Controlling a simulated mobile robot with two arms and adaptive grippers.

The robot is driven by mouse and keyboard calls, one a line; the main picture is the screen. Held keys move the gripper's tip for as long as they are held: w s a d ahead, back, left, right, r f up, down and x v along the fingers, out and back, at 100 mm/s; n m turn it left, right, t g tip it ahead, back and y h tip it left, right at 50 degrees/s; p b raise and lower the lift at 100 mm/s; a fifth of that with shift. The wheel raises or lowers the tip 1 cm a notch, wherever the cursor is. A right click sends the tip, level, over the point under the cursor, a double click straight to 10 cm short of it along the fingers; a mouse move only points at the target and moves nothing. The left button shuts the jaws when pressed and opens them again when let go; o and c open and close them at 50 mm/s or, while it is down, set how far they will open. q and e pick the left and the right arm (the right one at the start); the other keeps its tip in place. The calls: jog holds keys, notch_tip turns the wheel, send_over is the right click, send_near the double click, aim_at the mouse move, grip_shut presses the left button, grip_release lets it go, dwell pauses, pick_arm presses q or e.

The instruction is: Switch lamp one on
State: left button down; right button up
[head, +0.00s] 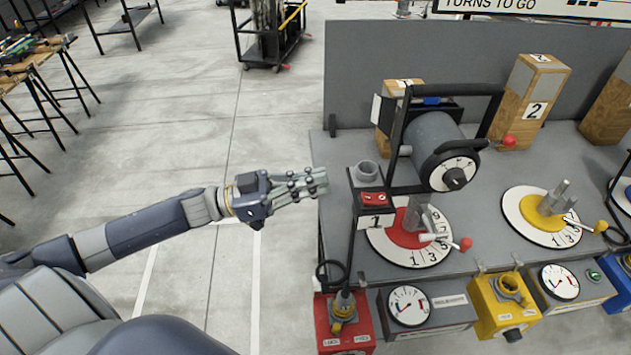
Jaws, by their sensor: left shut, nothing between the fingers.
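A red rocker switch (374,198) sits on a small stand above a plate marked 1 (376,221), at the left end of the grey bench (335,160). A grey round cup (367,172) is just behind the switch. I cannot tell which part is the lamp, or whether any lamp is lit. My left gripper (322,184) is shut and empty, its fingers pointing right toward the bench. In the picture its tips are a little left of the switch and apart from it. My right gripper is not in view.
A black frame with a grey drum (435,133) stands right of the switch. A red dial (408,225) with a red-knobbed lever lies below it, and a yellow dial (545,213) farther right. A red box (343,320) hangs at the front edge.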

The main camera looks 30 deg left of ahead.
pick_arm(q)
jog(key=r+p+x, duration=0.1)
jog(key=p+x, duration=0.2)
jog(key=x, duration=0.5)
jog(key=shift+s+a+f+p, duration=0.1)
jog(key=shift+f+p, duration=0.05)
jog(key=shift+f, duration=1.1)
jog(key=shift+s+a+f+p, duration=0.1)
jog(key=shift+f+p, duration=0.05)
jog(key=shift+f, duration=1.05)
jog(key=s+a+f+h+b, duration=0.1)
jog(key=s+a+b, duration=0.3)
jog(key=a, duration=0.4)
jog(key=shift+s+f+t, duration=0.4)
jog(key=shift+s+f, duration=0.1)
jog(key=shift+s, duration=0.25)
